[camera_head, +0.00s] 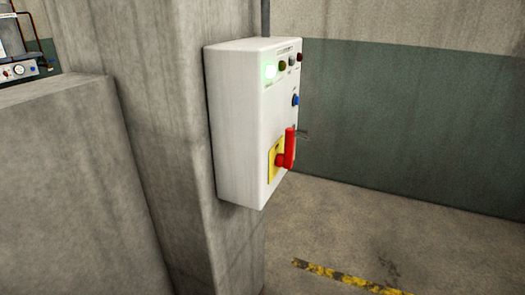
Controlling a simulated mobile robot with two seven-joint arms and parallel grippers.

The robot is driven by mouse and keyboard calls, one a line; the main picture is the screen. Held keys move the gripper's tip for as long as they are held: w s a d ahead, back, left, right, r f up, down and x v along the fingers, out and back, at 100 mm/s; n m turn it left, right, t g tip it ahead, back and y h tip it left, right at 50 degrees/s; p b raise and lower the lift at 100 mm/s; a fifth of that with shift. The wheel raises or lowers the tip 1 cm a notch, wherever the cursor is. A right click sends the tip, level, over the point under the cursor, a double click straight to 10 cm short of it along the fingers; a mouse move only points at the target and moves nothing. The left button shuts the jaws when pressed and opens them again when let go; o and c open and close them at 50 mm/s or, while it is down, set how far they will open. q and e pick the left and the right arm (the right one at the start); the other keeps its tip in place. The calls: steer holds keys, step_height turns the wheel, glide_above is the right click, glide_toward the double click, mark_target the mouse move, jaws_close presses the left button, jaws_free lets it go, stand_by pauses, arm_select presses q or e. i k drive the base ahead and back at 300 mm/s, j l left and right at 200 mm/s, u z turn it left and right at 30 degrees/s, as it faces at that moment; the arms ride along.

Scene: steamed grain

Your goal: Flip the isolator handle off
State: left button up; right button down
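A white control box (238,125) is mounted on a concrete pillar near the middle of the head view. Its front face is turned to the right and seen at a steep angle. The red isolator handle (290,149) sits low on that face, on a yellow plate (273,166). The handle stands upright, pointing up from its red hub. Neither of my grippers is in view.
The concrete pillar (165,110) and a low concrete wall (65,180) fill the left side. Equipment with gauges (20,69) stands at the far left. Open floor (400,235) with a yellow-black stripe (345,278) lies right of the box, before a green-and-beige wall (420,115).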

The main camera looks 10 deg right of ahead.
mark_target(284, 161)
steer(key=i+j, duration=0.15)
steer(key=j, duration=0.2)
steer(key=i+j, duration=0.1)
steer(key=j, duration=0.3)
steer(key=i+j+z, duration=0.1)
steer(key=j, duration=0.25)
steer(key=i, duration=0.05)
